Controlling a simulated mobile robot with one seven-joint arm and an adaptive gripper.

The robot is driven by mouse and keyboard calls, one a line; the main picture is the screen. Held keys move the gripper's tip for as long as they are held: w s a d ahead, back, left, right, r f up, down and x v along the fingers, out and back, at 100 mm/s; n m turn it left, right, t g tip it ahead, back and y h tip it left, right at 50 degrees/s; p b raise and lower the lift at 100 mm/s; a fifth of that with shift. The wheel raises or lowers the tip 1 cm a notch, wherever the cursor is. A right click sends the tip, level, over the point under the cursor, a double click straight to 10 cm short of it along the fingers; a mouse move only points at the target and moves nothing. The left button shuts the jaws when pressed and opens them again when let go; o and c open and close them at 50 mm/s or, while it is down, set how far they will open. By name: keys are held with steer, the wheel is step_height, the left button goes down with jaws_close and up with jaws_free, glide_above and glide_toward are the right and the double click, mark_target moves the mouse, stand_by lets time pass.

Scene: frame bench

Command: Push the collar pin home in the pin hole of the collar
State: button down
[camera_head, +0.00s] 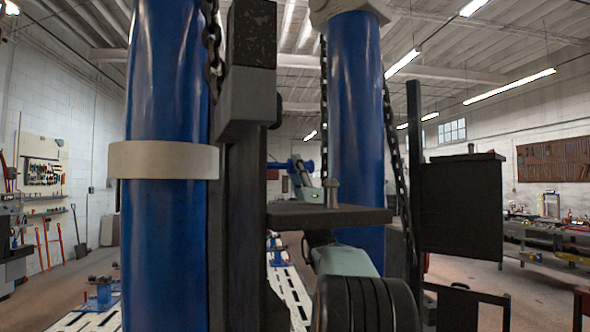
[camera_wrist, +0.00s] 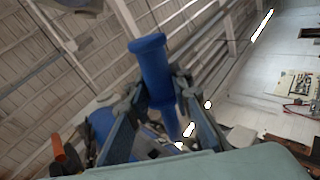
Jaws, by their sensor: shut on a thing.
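My gripper (camera_wrist: 157,97) is shut on a blue collar pin (camera_wrist: 148,62), holding it between its two dark fingers. The pin's wide round head points up in the wrist view, away from the palm. In the head view my gripper (camera_head: 301,174) and the blue pin (camera_head: 283,165) show small behind a dark plate, partly hidden by a dark post. A cream collar (camera_head: 163,160) rings the left blue column in the head view. The pin is apart from this band. No pin hole can be made out in either view.
Two blue columns (camera_head: 165,80) (camera_head: 354,110) with hanging chains (camera_head: 396,150) stand close in front. A dark plate (camera_head: 345,215) with a small grey headed peg (camera_head: 332,193) juts between them. A dark box (camera_head: 462,205) stands right.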

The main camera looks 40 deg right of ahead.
mark_target(276, 168)
steer(key=shift+w+a+b, duration=0.3)
steer(key=shift+a+b, duration=0.05)
steer(key=shift+a, duration=0.55)
steer(key=shift+w+a+b, duration=0.35)
steer(key=shift+a, duration=0.6)
steer(key=shift+w+a+b, duration=0.3)
steer(key=shift+a+b, duration=0.05)
steer(key=shift+a, duration=0.55)
steer(key=shift+w+a+b, duration=0.2)
steer(key=shift+a+b, duration=0.45)
steer(key=shift+b, duration=0.1)
steer(key=shift+w+a+b, duration=0.2)
steer(key=shift+a+b, duration=0.45)
steer(key=shift+b, duration=0.05)
